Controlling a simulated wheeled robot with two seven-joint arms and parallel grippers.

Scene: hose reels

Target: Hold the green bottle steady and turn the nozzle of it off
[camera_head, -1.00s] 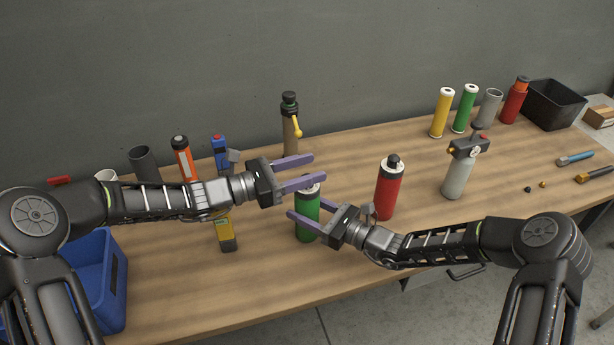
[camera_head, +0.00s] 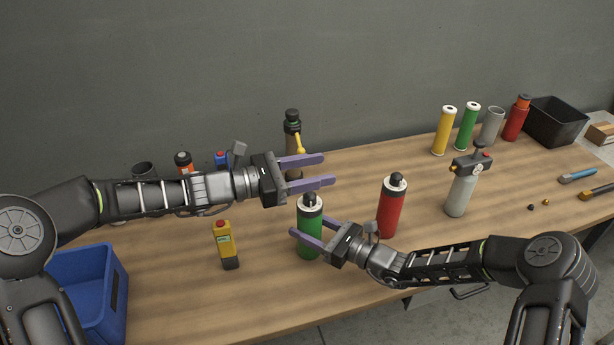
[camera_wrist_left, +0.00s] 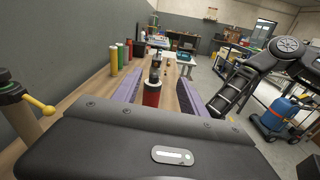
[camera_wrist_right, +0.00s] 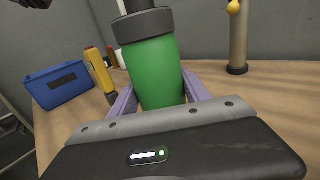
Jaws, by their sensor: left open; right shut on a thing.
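The green bottle (camera_head: 309,236) stands upright on the wooden bench, with a dark collar and a black nozzle (camera_head: 309,201) on top. My right gripper (camera_head: 308,236) is shut on its body, one purple finger on each side; the right wrist view shows the green body (camera_wrist_right: 155,75) between the fingers, with the nozzle top cut off. My left gripper (camera_head: 328,171) is open and empty, above and slightly beyond the nozzle, its fingers pointing right. The left wrist view looks along its fingers (camera_wrist_left: 155,92) towards a red bottle.
The red bottle (camera_head: 390,207) stands close to the right of the green one. A tall bottle with a yellow lever (camera_head: 294,140) stands behind my left gripper. A yellow device (camera_head: 225,245) and a blue bin (camera_head: 92,285) are at left. A grey bottle (camera_head: 460,192) is further right.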

